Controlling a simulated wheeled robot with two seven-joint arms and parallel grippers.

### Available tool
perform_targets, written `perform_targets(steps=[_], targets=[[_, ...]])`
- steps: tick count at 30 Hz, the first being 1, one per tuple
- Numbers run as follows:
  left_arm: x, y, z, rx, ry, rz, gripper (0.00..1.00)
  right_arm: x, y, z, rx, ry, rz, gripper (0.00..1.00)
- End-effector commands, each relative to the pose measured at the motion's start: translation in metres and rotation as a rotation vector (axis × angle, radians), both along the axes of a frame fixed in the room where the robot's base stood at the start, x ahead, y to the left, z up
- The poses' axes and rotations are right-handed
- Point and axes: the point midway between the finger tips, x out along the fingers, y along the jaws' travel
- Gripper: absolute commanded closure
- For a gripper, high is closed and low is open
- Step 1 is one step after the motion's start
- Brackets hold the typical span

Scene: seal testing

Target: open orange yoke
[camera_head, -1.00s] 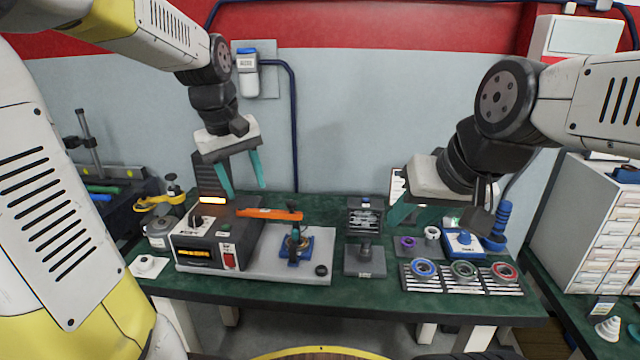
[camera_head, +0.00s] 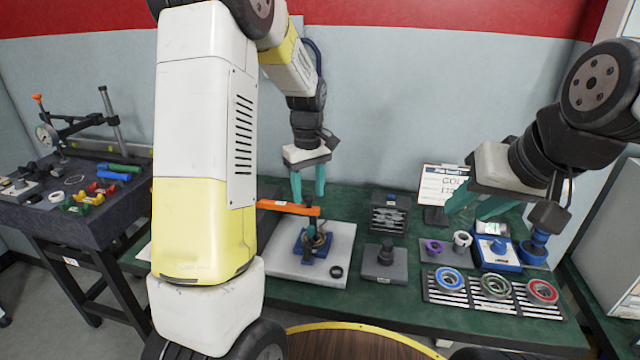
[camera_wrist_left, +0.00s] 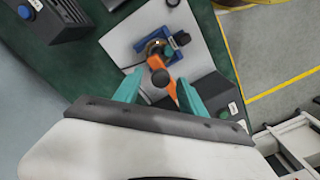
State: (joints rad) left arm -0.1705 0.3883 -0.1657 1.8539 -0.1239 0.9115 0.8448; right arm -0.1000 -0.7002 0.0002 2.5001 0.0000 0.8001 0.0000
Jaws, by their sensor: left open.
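The orange yoke (camera_head: 287,207) is a flat bar lying level above the grey base plate (camera_head: 338,240), its right end over a blue fixture (camera_head: 317,245). My left gripper (camera_head: 308,199) is open, its teal fingers pointing down around or just behind the yoke's right part. In the left wrist view the yoke (camera_wrist_left: 160,66) shows between and beyond the open fingers of my left gripper (camera_wrist_left: 158,92), with a dark round knob near its end. I cannot tell whether the fingers touch it. My right gripper (camera_head: 478,208) hangs at the right, above the table; its fingers look apart.
A grey block (camera_head: 384,264) stands right of the base plate. A rack with blue, green and red rings (camera_head: 495,287) lies at the front right, a blue box (camera_head: 494,252) behind it. My left arm hides the tester box. The side bench (camera_head: 60,215) holds tools.

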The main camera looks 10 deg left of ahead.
Motion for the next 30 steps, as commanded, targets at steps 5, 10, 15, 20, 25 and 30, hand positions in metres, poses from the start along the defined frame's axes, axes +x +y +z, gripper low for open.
perform_targets(steps=[5,10,15,20,25,30], targets=[[0.0,0.0,-0.0062,-0.001,-0.001,0.0,0.52,0.0,0.0,0.0,0.0,0.0,0.0,0.64],[0.0,0.0,-0.0062,-0.001,-0.001,0.0,0.52,0.0001,0.0,0.0001,0.0,0.0,0.0,0.64],[0.0,0.0,-0.0061,-0.001,-0.001,0.0,0.83,0.0001,0.0,0.0001,0.0,0.0,0.0,0.64],[0.0,0.0,-0.006,-0.001,-0.001,0.0,1.0,0.0001,0.0,0.0001,0.0,0.0,0.0,0.64],[0.0,0.0,-0.0059,-0.001,-0.001,0.0,1.0,0.0001,0.0,0.0001,0.0,0.0,0.0,0.64],[-0.0001,-0.0001,-0.0058,-0.001,-0.001,0.0,1.0,0.0001,0.0,-0.0001,0.0,0.0,0.0,0.64]])
